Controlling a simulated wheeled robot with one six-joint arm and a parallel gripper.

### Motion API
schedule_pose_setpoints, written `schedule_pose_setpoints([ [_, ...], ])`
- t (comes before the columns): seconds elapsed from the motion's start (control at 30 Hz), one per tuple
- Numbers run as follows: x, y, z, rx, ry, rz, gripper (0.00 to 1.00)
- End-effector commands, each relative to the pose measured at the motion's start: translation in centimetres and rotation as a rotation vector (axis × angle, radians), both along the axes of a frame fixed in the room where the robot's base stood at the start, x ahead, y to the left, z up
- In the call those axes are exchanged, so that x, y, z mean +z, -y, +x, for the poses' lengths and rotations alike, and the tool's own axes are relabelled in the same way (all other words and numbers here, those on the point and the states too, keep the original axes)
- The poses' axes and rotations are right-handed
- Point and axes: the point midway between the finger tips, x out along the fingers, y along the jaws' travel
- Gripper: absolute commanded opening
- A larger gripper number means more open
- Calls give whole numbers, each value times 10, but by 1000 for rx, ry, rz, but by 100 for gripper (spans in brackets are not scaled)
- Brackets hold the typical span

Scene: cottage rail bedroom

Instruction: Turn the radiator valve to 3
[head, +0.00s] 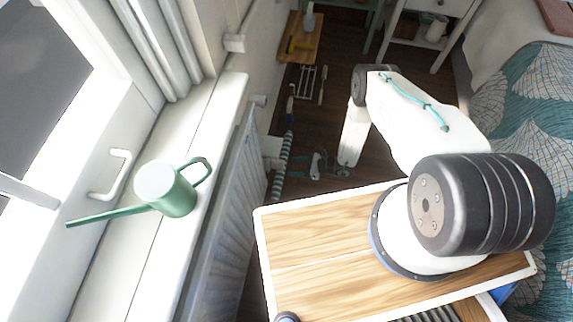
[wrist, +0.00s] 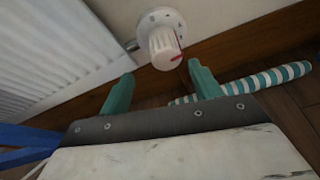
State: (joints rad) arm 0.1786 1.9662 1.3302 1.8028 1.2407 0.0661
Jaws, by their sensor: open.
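The radiator valve (wrist: 164,45) shows in the wrist view as a white ribbed knob with a red mark, on a round dial with small markings. I cannot read which number it points to. It sits low by the wall, beside the white radiator (wrist: 50,50), which also shows in the head view (head: 222,225). My gripper (wrist: 160,88) is open, with its two green fingers apart. The knob lies just beyond the fingertips, roughly between them, and no contact is visible. In the head view my gripper (head: 320,168) is small, near the floor past the radiator's far end.
A teal-and-white striped roll (wrist: 260,80) lies on the dark floor right of the valve. A green-and-white watering can (head: 170,190) stands on the windowsill (head: 215,130). A wooden bench (head: 302,38) and the bed (head: 530,95) stand farther off.

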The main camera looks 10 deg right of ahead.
Motion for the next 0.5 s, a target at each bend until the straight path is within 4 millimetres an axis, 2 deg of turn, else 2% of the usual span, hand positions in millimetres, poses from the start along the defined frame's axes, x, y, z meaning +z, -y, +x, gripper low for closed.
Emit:
schedule_pose_setpoints([
  [0.23,1,7,-6,14,340,-170,64],
  [0.37,0,7,-4,39,428,-214,64],
  [0.5,-5,-4,2,48,445,-220,64],
])
